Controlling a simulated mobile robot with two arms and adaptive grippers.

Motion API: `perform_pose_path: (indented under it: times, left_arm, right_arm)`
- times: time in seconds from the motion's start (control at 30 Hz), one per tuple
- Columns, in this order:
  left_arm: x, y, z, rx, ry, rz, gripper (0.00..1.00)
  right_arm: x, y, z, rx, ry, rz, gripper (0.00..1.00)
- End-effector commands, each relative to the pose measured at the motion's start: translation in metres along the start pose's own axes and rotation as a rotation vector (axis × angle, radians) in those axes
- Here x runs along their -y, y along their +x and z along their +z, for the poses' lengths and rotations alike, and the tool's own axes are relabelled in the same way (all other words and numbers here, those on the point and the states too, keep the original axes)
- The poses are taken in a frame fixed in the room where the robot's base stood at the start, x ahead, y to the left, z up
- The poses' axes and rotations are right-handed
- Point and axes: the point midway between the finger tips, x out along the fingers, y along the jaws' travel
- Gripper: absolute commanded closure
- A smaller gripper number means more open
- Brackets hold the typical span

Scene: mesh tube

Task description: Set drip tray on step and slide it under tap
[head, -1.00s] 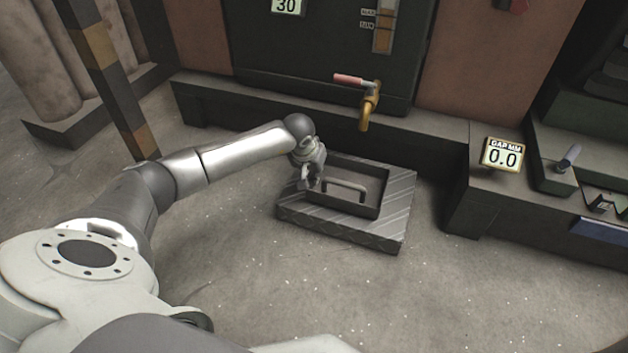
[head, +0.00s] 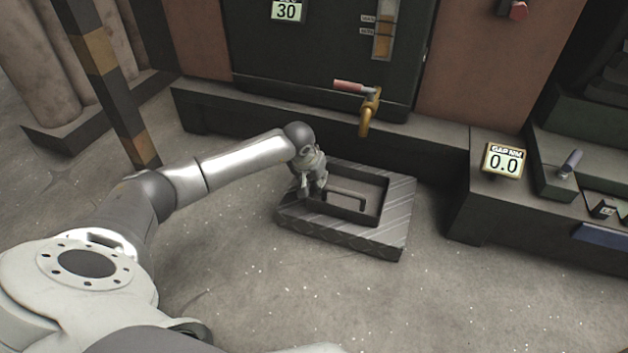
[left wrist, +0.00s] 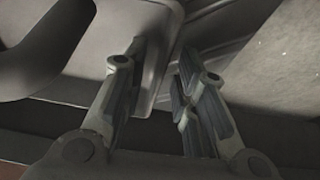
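The drip tray (head: 384,204) is a dark, shallow rectangular box with a raised bar handle (head: 347,194). It sits on the grey ribbed step (head: 396,224) on the floor, in front of the tap (head: 367,114). The brass tap with a red lever is above and behind the tray. My left gripper (head: 314,190) points down at the tray's left side, left of the handle. In the left wrist view its two fingers (left wrist: 156,70) stand apart beside the tray's pale rounded corner (left wrist: 165,85). Whether they touch it is unclear. My right gripper is out of view.
A dark ledge (head: 245,118) runs behind the step below the machine. A gap display (head: 503,161) reading 0.0 stands on the right-hand plinth. A striped post (head: 110,80) rises at the left. The floor in front of the step is clear.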

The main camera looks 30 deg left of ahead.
Motion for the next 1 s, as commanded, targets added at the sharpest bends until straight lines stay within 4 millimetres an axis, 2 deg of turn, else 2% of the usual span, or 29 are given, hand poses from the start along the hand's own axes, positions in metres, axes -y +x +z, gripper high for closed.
perform_pose_path:
  times: [0.17, 0.7, 1.0]
  left_arm:
    - [0.0, -0.015, -0.003, -0.001, 0.001, -0.001, 0.73]
    - [0.0, -0.095, -0.003, 0.0, 0.002, -0.001, 0.73]
    - [0.0, -0.12, -0.001, 0.0, 0.002, -0.001, 0.73]
  right_arm:
    - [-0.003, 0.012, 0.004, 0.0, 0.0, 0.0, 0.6]
    - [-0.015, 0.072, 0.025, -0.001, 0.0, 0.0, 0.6]
    - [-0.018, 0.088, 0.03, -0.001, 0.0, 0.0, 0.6]
